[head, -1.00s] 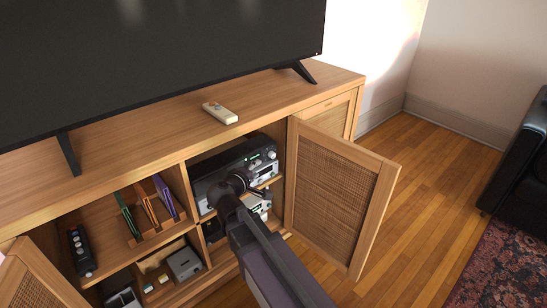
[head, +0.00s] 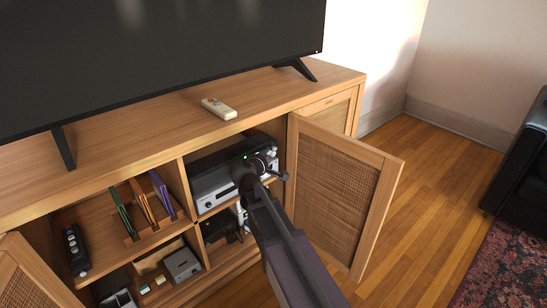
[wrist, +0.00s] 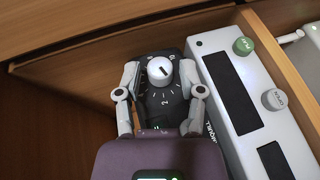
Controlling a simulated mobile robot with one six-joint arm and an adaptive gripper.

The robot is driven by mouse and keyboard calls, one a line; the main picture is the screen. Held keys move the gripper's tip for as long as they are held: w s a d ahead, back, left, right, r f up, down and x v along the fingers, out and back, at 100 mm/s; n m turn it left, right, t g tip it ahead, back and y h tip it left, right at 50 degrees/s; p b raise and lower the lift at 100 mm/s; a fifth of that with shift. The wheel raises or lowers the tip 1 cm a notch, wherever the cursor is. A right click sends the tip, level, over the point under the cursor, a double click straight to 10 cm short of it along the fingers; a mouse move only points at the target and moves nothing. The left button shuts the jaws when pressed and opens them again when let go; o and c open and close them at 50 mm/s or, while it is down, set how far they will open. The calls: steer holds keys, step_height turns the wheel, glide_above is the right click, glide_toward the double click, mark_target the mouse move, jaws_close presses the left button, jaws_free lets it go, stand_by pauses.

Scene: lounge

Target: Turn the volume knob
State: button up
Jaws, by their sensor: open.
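A white round knob (wrist: 160,68) with a dark pointer mark sits on a dark dial plate (wrist: 160,100) with printed numbers, in the wrist view. My gripper (wrist: 159,72) is open, one finger on each side of the knob. A gap shows on both sides, most clearly on the left. In the head view, my gripper (head: 266,168) is at the right end of the silver stereo unit (head: 212,190) on the upper cabinet shelf. There my arm and gripper hide much of the unit's front, and I cannot make out the knob clearly.
The open woven door (head: 332,190) stands just right of my arm. A cabinet divider (head: 187,190) stands left of the unit.

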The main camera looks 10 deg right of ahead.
steer(key=shift+x, duration=0.9)
steer(key=shift+c, duration=0.2)
jaws_close()
